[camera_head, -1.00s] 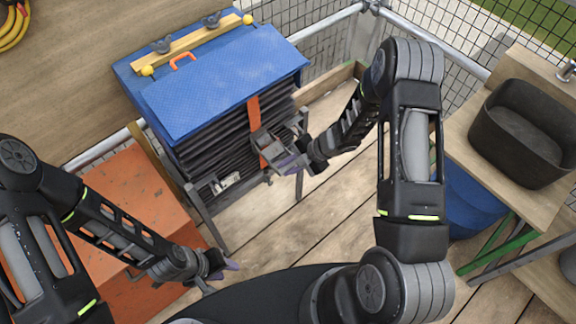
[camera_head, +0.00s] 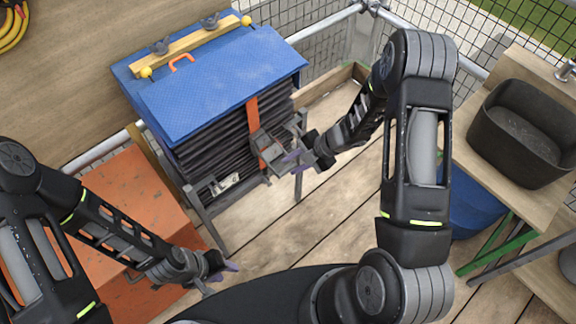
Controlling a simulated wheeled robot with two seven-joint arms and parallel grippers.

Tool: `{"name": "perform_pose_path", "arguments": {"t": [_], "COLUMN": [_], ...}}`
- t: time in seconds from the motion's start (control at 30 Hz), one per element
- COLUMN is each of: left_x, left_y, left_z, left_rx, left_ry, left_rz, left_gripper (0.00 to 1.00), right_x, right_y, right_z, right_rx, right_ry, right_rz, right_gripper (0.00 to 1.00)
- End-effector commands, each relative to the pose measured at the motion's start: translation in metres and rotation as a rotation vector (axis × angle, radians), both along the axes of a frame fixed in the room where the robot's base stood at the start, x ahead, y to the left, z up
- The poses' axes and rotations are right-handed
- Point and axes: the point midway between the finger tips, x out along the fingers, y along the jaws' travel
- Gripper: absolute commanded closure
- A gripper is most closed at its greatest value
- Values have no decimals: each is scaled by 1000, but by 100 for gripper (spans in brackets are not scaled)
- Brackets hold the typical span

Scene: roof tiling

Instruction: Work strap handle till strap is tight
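An orange strap (camera_head: 253,113) runs down the front of a stack of dark tiles (camera_head: 213,156) under a blue cover (camera_head: 215,85). A grey metal ratchet with its handle (camera_head: 268,148) sits on the strap's lower part. My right gripper (camera_head: 294,160) is at the ratchet's right side, with its purple fingertips close to the handle; whether they touch or grip it is too small to tell. My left gripper (camera_head: 224,272) is low in the view, away from the strap, beside the orange box; its fingertips seem apart with nothing between them.
The stack stands on a grey metal stand (camera_head: 205,215). An orange box (camera_head: 125,205) is at the left. A dark tub (camera_head: 522,130) stands on a wooden bench (camera_head: 460,130) at the right, above a blue barrel (camera_head: 470,205). Plank floor (camera_head: 285,230) in the middle is clear.

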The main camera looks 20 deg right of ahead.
Motion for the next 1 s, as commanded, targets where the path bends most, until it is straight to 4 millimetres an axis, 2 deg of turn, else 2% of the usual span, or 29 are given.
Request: {"name": "perform_pose_path", "arguments": {"t": [0.1, 0.3, 0.87, 1.0], "left_x": [0, 0, 0, 0], "left_y": [0, 0, 0, 0], "left_z": [0, 1, 1, 1], "left_rx": [0, 0, 0, 0], "left_ry": [0, 0, 0, 0], "left_rz": [0, 0, 0, 0], "left_gripper": [64, 64, 64, 64], "right_x": [-6, -12, -13, -10], "right_y": [-11, -22, -23, -26], "right_z": [18, 34, 35, 34], "right_rx": [0, 0, 0, 7], "right_ry": [-3, -1, 1, 20], "right_rz": [-2, 0, -1, -55], "right_gripper": [72, 72, 72, 72]}}
